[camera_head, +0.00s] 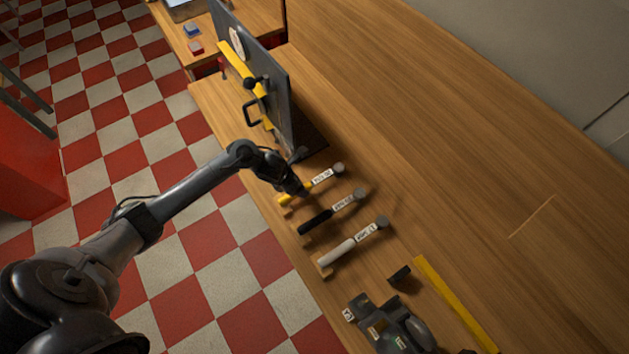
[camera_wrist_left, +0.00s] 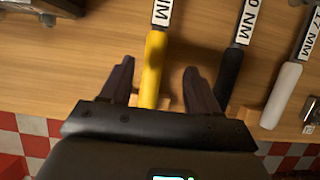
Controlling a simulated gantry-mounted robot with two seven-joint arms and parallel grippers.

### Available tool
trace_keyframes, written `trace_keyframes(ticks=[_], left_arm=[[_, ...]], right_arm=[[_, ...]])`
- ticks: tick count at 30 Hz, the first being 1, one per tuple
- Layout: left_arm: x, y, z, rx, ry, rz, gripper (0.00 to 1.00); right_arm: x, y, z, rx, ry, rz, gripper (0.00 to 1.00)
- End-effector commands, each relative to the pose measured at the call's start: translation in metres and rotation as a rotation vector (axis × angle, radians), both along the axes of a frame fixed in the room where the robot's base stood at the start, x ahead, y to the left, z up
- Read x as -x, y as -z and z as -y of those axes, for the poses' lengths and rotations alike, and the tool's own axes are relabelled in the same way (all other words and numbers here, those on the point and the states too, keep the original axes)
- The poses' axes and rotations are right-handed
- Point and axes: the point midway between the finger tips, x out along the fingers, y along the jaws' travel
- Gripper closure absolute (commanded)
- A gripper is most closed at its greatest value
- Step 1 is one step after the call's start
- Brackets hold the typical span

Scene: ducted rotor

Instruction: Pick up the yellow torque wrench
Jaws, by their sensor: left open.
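The yellow torque wrench (camera_head: 322,179) lies at the far end of a row of three wrenches, near the table's left edge. Its yellow handle (camera_wrist_left: 153,62) shows in the left wrist view, with a white label above it. My left gripper (camera_wrist_left: 158,76) is open, with one finger on each side of the handle. In the head view my left gripper (camera_head: 295,186) is at the handle and partly hides it. I cannot tell whether the fingers touch it. My right gripper is not in view.
A black-handled wrench (camera_head: 332,212) and a white-handled wrench (camera_head: 354,247) lie nearer, close to the right finger's side. A grey upright panel (camera_head: 284,100) with a black handle stands beyond. A grey device (camera_head: 392,325) lies at the near end. The table's right side is clear.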

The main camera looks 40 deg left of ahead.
Motion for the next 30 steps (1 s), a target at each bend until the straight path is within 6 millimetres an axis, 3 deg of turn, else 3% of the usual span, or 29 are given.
trace_keyframes(ticks=[3,11,21,30], left_arm=[[-0.005,0.014,0.002,0.002,-0.001,-0.001,0.39],[-0.011,0.025,0.003,0.0,-0.001,0.0,0.39],[-0.03,0.059,0.004,0.003,-0.003,0.0,0.39],[-0.033,0.066,0.004,0.0,0.0,0.002,0.39]], right_arm=[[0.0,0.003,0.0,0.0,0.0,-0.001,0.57],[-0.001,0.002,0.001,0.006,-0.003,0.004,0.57],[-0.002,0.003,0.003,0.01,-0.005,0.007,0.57],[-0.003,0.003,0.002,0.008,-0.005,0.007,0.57]])
